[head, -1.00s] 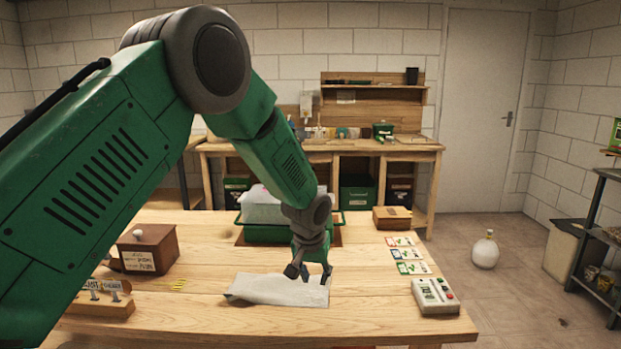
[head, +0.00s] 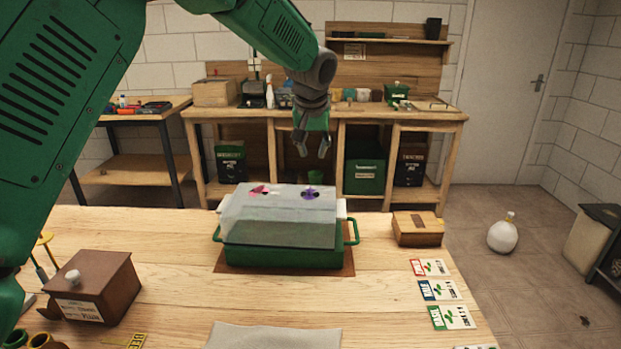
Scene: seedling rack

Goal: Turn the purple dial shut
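The purple dial (head: 309,193) is on the right part of the top of a clear cover (head: 280,222). A pink dial (head: 259,189) is on the left part of the same top. The cover sits on a green tray (head: 284,256) with side handles. My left gripper (head: 312,152) hangs above and slightly behind the purple dial in the picture, fingers pointing down and apart, with nothing between them. It does not touch the dial. The exact setting of the dial is too small to tell. My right gripper is not in view.
The tray stands on a brown mat (head: 230,267) on the wooden table. A wooden box (head: 417,229) and seed cards (head: 441,291) lie to the right. A brown box (head: 95,286) stands at left. A grey cloth (head: 275,336) lies in front.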

